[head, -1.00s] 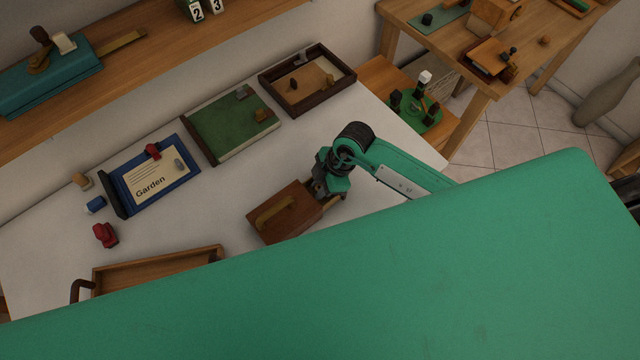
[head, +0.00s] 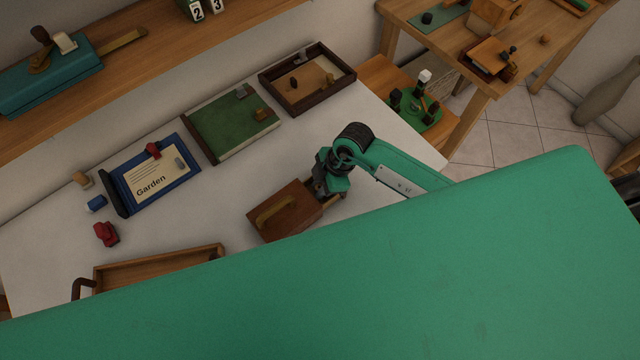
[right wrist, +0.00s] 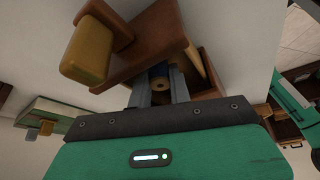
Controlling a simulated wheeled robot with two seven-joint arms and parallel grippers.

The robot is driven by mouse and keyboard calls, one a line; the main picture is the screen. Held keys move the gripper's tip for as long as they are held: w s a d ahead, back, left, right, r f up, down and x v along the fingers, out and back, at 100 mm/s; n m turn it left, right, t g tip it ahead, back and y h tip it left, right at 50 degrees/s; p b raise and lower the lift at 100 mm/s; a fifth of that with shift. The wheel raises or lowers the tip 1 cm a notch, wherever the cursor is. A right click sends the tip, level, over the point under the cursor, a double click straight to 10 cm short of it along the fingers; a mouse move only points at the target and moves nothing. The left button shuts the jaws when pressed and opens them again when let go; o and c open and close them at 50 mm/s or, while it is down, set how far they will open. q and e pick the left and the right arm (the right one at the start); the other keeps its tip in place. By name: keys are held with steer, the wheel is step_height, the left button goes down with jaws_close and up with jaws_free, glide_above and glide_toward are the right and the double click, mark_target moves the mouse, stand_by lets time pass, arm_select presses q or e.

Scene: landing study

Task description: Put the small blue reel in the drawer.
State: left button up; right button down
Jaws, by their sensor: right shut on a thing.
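A brown wooden box (head: 283,212) with a brass-coloured handle stands on the white table. Its drawer (head: 338,199) shows as a pale wooden edge at the box's right side, partly hidden by my right gripper (head: 325,188). In the right wrist view the box (right wrist: 150,55) is just beyond the fingers, and the drawer's pale side wall (right wrist: 211,70) is to their right. My left gripper is not in view.
A green book (head: 230,125) and a dark-rimmed tray (head: 346,82) are behind. The table between box and clipboard is clear.

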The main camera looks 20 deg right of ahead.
stand_by(0.3)
steer(key=c, duration=1.2)
jaws_free()
steer(key=shift+r, duration=0.15)
steer(key=shift+r+p, duration=1.4)
steer(key=shift+p, duration=0.6)
steer(key=shift+r, duration=0.1)
